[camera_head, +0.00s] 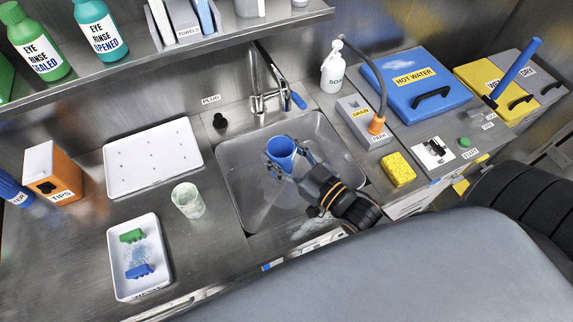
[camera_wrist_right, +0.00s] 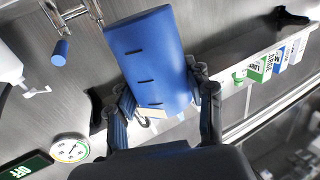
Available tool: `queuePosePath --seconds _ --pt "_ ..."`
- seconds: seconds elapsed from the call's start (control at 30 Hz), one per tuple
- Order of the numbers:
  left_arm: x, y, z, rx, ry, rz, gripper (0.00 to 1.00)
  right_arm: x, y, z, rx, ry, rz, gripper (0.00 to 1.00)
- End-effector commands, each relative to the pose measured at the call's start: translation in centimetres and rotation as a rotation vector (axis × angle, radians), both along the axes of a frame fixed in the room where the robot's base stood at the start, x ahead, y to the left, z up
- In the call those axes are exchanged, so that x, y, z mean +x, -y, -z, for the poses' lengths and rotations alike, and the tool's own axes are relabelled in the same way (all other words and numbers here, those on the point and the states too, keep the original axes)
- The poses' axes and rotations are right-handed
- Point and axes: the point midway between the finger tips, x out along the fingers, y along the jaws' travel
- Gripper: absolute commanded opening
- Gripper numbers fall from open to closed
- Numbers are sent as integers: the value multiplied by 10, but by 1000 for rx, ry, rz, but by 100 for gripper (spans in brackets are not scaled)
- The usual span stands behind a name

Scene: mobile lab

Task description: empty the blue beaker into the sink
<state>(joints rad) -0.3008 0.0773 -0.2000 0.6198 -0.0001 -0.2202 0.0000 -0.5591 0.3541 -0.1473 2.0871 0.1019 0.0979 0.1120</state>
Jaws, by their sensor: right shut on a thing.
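The blue beaker (camera_head: 281,150) is held above the sink (camera_head: 240,190) by my right gripper (camera_head: 289,160). The gripper's fingers are shut around the beaker's sides. In the head view the beaker looks close to upright, with its rim toward the faucet side. The right wrist view shows the beaker's blue wall (camera_wrist_right: 148,55) with dark marks between the two fingers (camera_wrist_right: 165,98). The beaker's contents cannot be made out. A pale streak shows in the sink below it; I cannot tell whether it is liquid or reflection. My left gripper is not in view.
The faucet (camera_head: 268,98) with a blue handle stands behind the sink. A clear beaker (camera_head: 188,200) and a white tray (camera_head: 119,270) stand left of it. A yellow sponge (camera_head: 397,169) and the drain holder with its hose (camera_head: 353,108) are on the right. A shelf (camera_head: 240,33) overhangs the back.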

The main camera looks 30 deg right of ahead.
Motion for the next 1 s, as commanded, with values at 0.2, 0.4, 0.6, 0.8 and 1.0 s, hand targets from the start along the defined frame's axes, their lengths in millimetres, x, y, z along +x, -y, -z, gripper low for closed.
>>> queuePosePath --seconds 0.2,0.4,0.6,0.8,1.0 --pt "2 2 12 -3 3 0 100 24 36 35 -11 1 -71 23" --pt "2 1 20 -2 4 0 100 49 84 51 -10 0 -103 23" --pt "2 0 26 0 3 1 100 70 130 53 -6 0 -110 23" --pt "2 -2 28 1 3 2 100 81 156 50 -1 -1 -107 23" --pt "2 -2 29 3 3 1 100 84 163 48 0 0 -106 23"
